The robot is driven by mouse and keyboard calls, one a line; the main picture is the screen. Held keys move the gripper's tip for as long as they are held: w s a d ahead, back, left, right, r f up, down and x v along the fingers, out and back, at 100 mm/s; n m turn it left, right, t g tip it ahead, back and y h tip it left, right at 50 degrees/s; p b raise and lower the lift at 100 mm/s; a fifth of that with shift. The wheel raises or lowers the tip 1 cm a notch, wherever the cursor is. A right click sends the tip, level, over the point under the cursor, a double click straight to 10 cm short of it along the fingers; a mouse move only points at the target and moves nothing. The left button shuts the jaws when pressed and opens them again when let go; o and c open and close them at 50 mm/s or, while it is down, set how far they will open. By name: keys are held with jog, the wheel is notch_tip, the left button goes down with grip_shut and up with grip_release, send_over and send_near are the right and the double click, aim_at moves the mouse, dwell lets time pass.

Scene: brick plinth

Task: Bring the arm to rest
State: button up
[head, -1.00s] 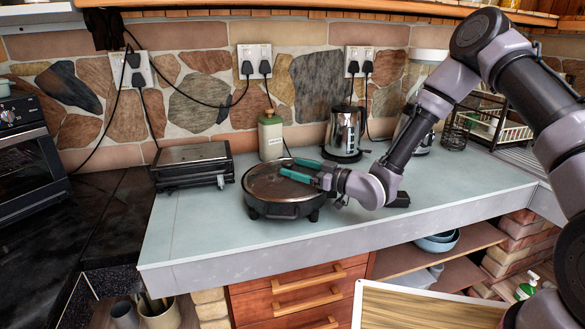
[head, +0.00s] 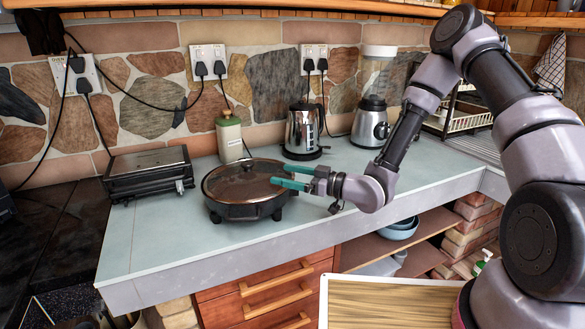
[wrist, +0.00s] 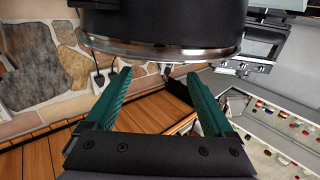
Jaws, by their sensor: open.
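My gripper (head: 282,176) is at the right side of the round, dark lidded pan (head: 241,213) on the counter. Its two teal fingers point left toward the pan and overlap its right edge in the head view; whether they touch it I cannot tell. In the wrist view, my gripper (wrist: 158,74) shows its fingers wide apart with nothing between them. A dark rounded body with a metal rim, seemingly the pan (wrist: 165,25), fills the top of that view beyond the fingertips. My arm is stretched out over the counter, bent at the elbow.
On the pale counter (head: 150,240) stand a toaster-like grill (head: 148,173), a green bottle (head: 230,138), a kettle (head: 303,130) and a blender (head: 371,122). A wire rack (head: 465,115) is behind my arm. The counter's front left is clear. A wooden board (head: 390,305) shows low in front.

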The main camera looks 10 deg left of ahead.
jog(key=w+d+r+m+t+h, duration=0.1)
jog(key=w+d+r+h, duration=0.1)
jog(key=w+d+h, duration=0.35)
jog(key=w+d+r+m+t+h, duration=0.2)
jog(key=d+r+m+h, duration=0.15)
jog(key=d+r, duration=0.5)
jog(key=w+d+r+m+t+h, duration=0.1)
jog(key=w+d+r+m+h, duration=0.3)
jog(key=d, duration=0.7)
jog(key=s+d+r+m+h, duration=0.1)
jog(key=s+d+r+m, duration=0.25)
jog(key=s, duration=0.25)
jog(key=s+d+r+m+g+h, duration=0.1)
jog(key=s+d+r+m, duration=0.15)
jog(key=s+r, duration=0.35)
jog(key=s+d+r+m+h, duration=0.1)
jog(key=s+d+r+m, duration=0.1)
jog(key=s+d+r, duration=0.35)
jog(key=s+a+m+g+y, duration=0.1)
jog(key=s+a+m, duration=0.1)
jog(key=s, duration=0.7)
jog(key=shift+s, duration=0.3)
